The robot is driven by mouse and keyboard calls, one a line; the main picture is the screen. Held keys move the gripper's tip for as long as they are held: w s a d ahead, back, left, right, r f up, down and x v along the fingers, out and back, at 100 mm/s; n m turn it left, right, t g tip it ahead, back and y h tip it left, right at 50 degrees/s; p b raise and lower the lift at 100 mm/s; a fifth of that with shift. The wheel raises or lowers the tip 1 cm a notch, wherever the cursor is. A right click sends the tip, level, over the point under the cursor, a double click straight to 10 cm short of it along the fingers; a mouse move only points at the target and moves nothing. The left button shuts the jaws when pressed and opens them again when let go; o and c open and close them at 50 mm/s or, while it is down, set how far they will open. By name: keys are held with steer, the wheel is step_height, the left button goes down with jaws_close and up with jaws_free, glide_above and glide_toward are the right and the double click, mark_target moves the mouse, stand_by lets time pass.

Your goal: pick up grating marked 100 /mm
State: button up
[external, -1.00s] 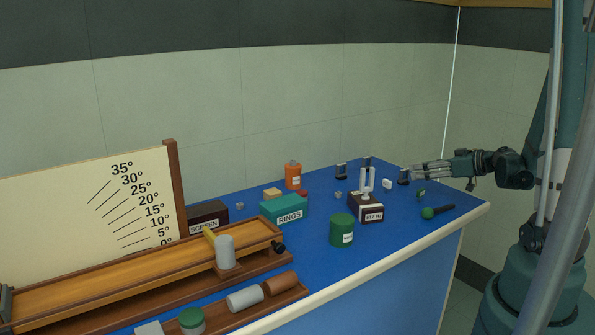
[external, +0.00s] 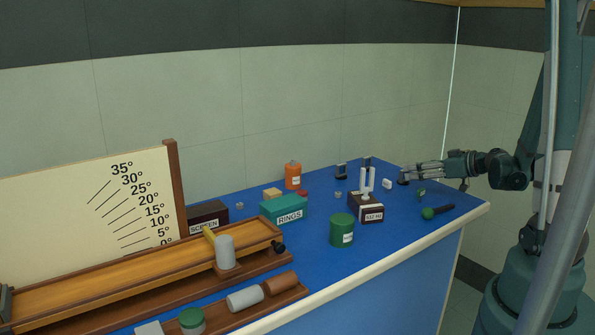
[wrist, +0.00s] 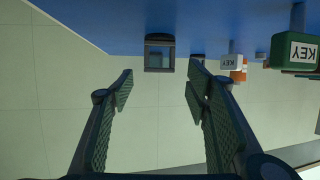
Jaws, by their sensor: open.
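Several small dark upright frames that look like gratings stand at the bench's far right; no 100 /mm marking can be read. One grating frame (external: 403,179) is at my fingertips, partly covered by them in the external view. In the wrist view, which looks upside down, a dark square grating frame (wrist: 159,40) stands ahead, between the lines of my fingers. My gripper (external: 408,172) is open, low over the bench's right end. Two other frames stand farther left, one (external: 341,171) clear of other objects.
The wall (external: 300,100) is close behind the bench.

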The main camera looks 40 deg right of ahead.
mark_target(429, 186)
steer(key=shift+w, duration=0.15)
steer(key=shift+b+x, duration=0.5)
steer(key=shift+x, duration=1.95)
steer(key=shift+f, duration=0.1)
steer(key=c, duration=1)
